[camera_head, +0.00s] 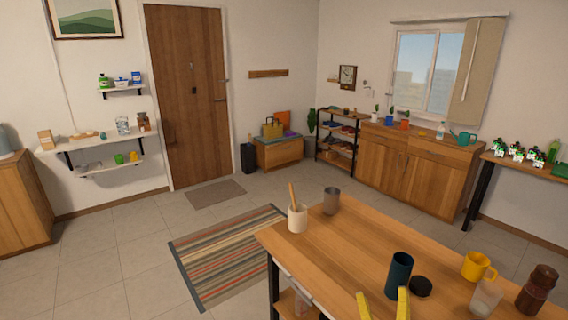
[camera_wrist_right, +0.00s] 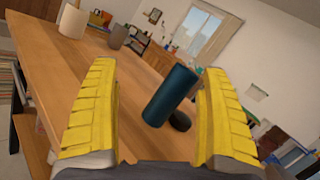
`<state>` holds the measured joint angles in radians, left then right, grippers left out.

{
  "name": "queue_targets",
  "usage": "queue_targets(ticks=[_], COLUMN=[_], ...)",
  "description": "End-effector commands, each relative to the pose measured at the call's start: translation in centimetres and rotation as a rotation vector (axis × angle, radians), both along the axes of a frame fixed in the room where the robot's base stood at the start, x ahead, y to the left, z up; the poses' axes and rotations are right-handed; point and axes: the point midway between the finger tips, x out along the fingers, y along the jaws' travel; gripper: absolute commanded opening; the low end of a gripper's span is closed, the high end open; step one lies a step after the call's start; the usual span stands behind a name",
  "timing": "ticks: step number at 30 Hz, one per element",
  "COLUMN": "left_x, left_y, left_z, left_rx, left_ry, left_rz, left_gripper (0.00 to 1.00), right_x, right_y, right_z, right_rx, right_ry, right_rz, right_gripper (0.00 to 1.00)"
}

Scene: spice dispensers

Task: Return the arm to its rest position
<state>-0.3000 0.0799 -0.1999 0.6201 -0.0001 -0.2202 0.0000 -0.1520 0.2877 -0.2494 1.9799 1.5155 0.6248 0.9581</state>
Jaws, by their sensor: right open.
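My right gripper (camera_head: 383,295) shows at the bottom edge of the head view, with two yellow fingers spread apart. In the right wrist view its fingers (camera_wrist_right: 155,70) stand wide on both sides, open and empty. A dark blue tumbler (camera_head: 398,275) stands upright on the wooden table (camera_head: 345,255), just beyond the fingertips. In the right wrist view the tumbler (camera_wrist_right: 170,96) appears tilted and lies in the gap between the fingers, seemingly beyond them. Most of my right arm is out of view. My left gripper shows in neither view.
A black round lid (camera_head: 420,286), yellow mug (camera_head: 478,266), clear glass (camera_head: 486,297) and brown grinder (camera_head: 536,290) stand right of the tumbler. A cream utensil holder (camera_head: 297,218) and grey cup (camera_head: 331,201) stand at the far end. The table's left-middle surface is clear.

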Motion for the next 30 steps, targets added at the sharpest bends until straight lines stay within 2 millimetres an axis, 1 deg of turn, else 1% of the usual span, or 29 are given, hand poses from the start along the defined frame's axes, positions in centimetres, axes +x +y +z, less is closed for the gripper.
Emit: queue_targets(ticks=[1,3,5,6,8,9,11,12,14,16,18,20,21,23,24,26,27,30], left_x=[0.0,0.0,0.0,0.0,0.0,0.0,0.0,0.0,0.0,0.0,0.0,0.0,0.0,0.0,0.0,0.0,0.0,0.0], left_y=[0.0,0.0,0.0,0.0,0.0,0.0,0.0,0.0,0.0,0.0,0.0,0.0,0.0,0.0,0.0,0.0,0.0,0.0], left_z=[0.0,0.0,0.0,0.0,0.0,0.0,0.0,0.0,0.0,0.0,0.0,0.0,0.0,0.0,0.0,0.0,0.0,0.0], left_rx=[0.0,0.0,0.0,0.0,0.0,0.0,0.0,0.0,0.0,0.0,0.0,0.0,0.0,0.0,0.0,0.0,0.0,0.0], left_ry=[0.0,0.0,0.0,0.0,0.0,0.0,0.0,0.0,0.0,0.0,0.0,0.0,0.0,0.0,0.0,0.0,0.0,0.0], left_rz=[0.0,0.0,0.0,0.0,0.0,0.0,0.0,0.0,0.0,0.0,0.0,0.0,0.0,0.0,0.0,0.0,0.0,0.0], left_gripper=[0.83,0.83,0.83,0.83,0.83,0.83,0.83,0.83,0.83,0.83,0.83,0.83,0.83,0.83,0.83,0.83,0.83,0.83], right_x=[-0.8,-1.8,-2.8,-3.4,-4.5,-5.2,-6.2,-6.9,-8.0,-9.2,-10.5,-11.5,-12.2,-13.3,-14.1,-15.2,-16.1,-18.1], right_y=[1.8,4.4,6.6,8.0,10.0,11.2,12.9,13.9,15.1,16.1,16.5,16.5,16.3,15.6,14.9,13.6,12.5,9.6], right_z=[0.9,2.0,2.4,2.6,2.5,2.3,1.6,1.0,-0.1,-1.6,-3.4,-5.0,-6.0,-7.6,-8.7,-10.1,-11.0,-12.5], right_rx=[-0.133,-0.331,-0.503,-0.619,-0.792,-0.909,-1.084,-1.202,-1.377,-1.583,-1.785,-1.958,-2.073,-2.241,-2.353,-2.516,-2.621,-2.844], right_ry=[-0.011,-0.027,-0.038,-0.044,-0.051,-0.054,-0.056,-0.054,-0.05,-0.038,-0.02,0.002,0.02,0.052,0.079,0.123,0.158,0.246], right_rz=[0.04,0.092,0.13,0.155,0.19,0.21,0.241,0.261,0.29,0.325,0.362,0.395,0.42,0.461,0.493,0.544,0.584,0.689], right_gripper=[0.81,0.81,0.81,0.81,0.81,0.81,0.81,0.81,0.81,0.81,0.81,0.81,0.81,0.81,0.81,0.81,0.81,0.81])
